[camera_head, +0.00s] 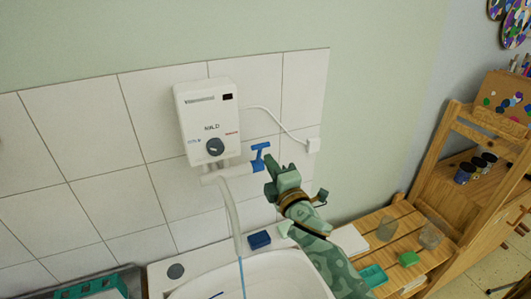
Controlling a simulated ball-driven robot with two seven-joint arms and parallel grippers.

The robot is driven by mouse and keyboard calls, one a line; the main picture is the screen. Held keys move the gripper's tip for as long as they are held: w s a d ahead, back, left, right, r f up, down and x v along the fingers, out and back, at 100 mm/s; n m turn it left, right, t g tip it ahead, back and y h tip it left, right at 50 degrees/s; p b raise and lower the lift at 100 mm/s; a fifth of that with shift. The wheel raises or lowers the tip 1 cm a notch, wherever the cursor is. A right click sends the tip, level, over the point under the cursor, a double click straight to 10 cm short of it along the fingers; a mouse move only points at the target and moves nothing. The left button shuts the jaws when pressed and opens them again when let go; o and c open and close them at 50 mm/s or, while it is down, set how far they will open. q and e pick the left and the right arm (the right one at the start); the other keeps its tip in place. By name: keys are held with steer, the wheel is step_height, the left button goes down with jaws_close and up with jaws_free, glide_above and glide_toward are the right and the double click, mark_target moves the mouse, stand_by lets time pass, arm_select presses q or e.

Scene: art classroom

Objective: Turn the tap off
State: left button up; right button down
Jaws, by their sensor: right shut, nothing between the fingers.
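The tap is a white pipe (215,178) under a white water heater (207,112) on the tiled wall. Its blue handle (258,158) is at the right end of the pipe. A long pale spout (232,215) hangs down, and a thin blue stream of water (242,276) falls from it into the white sink (290,280). My right gripper (271,168) is shut and empty, with its tips close to the right of the blue handle. I cannot tell whether they touch it. My left gripper is not in view.
A blue sponge-like block (259,240) lies on the sink's back rim. A wooden slatted shelf (383,222) with glass jars (430,237) and a green block (408,259) is at right. A teal tray (97,286) is at lower left. The wall lies close behind the tap.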

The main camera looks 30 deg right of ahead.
mark_target(261, 145)
steer(key=shift+w+d+r, duration=0.1)
steer(key=shift+w+r, duration=0.05)
steer(key=shift+w, duration=0.45)
steer(key=shift+w+r, duration=0.1)
steer(key=shift+w, duration=1)
steer(key=shift+r+p, duration=0.15)
steer(key=shift+p, duration=0.35)
steer(key=w+p, duration=0.1)
steer(key=p, duration=0.1)
steer(key=w+r+g+p, duration=0.1)
steer(key=p, duration=0.1)
steer(key=w+p, duration=0.1)
steer(key=p, duration=0.1)
steer(key=shift+w+d+r, duration=0.1)
steer(key=shift+r, duration=0.25)
